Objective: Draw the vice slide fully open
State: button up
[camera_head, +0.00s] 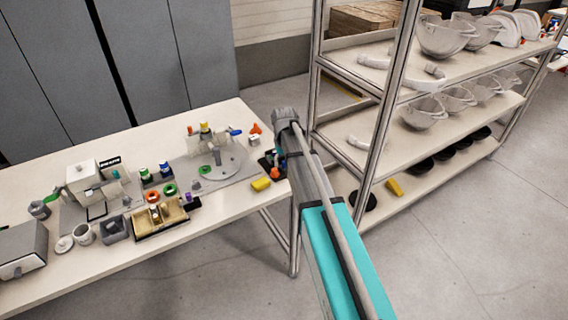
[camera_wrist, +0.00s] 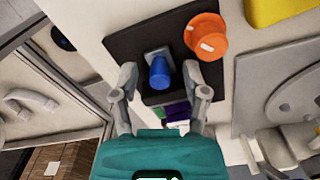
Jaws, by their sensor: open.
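A dark plate (camera_wrist: 130,42) lies at the table's edge in the wrist view. On it stands a small grey block with a blue peg-like handle (camera_wrist: 160,72); this may be the vice slide, but I cannot tell for sure. My gripper (camera_wrist: 163,93) is open, its two grey fingers on either side of the blue handle; contact is not clear. An orange knob (camera_wrist: 206,36) sits on the plate's right side. In the head view the dark plate (camera_head: 264,161) shows at the table's right end, partly hidden by my arm.
A yellow block (camera_head: 261,184) and a grey plate with a round disc (camera_head: 222,160) lie beside it. Several fixtures, a compartment tray (camera_head: 160,234) and a mug (camera_head: 83,234) fill the table. A metal shelf (camera_head: 445,80) with helmet shells stands close on the right.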

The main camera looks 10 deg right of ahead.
grip_shut()
jog(key=shift+s+d, duration=0.25)
jog(key=shift+s, duration=0.65)
grip_release()
jog(key=shift+w, duration=0.15)
